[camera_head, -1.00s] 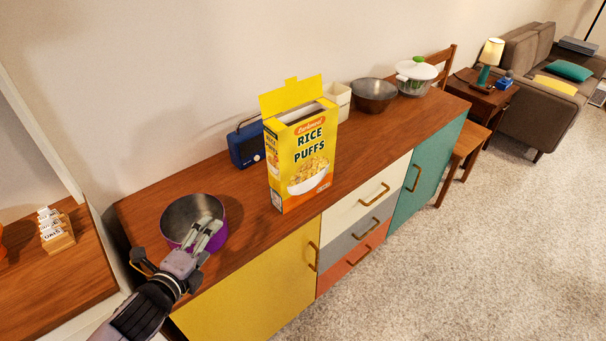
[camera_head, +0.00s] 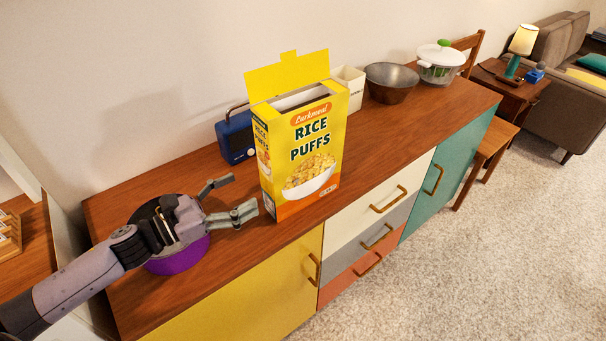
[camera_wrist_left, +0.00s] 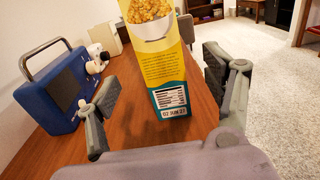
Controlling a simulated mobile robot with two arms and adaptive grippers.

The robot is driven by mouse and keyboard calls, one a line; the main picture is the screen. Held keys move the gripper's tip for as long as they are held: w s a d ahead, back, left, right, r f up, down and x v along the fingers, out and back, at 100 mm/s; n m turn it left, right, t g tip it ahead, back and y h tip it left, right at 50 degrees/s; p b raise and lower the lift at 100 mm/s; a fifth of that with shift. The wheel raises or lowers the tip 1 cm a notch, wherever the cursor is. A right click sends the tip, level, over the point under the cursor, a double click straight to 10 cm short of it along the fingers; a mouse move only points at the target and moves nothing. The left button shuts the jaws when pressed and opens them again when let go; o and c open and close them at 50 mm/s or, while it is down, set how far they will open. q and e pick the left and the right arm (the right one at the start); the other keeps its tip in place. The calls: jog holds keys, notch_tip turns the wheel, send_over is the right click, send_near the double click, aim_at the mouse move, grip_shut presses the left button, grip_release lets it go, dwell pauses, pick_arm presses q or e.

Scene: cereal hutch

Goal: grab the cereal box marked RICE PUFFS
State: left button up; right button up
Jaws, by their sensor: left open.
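The yellow RICE PUFFS box (camera_head: 302,150) stands upright on the wooden sideboard, its top flap open. My left gripper (camera_head: 238,198) is open, just left of the box in the head view, with its fingers pointing toward the box. In the left wrist view the box's narrow side (camera_wrist_left: 166,75) shows between and beyond the two open fingers (camera_wrist_left: 165,100). A gap of bare wood lies between the gripper and the box. The box's upper part is cut off in the wrist view. My right gripper is not in view.
A purple pot (camera_head: 178,258) sits beneath my left gripper. A blue radio (camera_head: 235,137) stands behind the box, near the left finger in the wrist view. A cream canister (camera_head: 350,88), a dark bowl (camera_head: 391,82) and a lidded pot (camera_head: 440,64) stand further right.

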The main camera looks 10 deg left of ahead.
aim_at(266, 178)
pick_arm(q)
jog(key=p+x, duration=0.1)
jog(key=x, duration=0.4)
jog(key=shift+r, duration=0.2)
jog(key=p+x, duration=0.1)
jog(key=x, duration=0.2)
jog(key=shift+w+f, duration=0.1)
jog(key=shift+w+d, duration=0.45)
jog(key=shift+w, duration=0.05)
jog(key=p+x, duration=0.2)
jog(key=x, duration=0.2)
jog(key=shift+w, duration=0.15)
jog(key=shift+w+d, duration=0.15)
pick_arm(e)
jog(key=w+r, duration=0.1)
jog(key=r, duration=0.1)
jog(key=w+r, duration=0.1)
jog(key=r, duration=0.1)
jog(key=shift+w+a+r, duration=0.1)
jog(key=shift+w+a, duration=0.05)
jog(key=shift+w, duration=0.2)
pick_arm(q)
jog(key=shift+c, duration=0.4)
jog(key=c, duration=1.4)
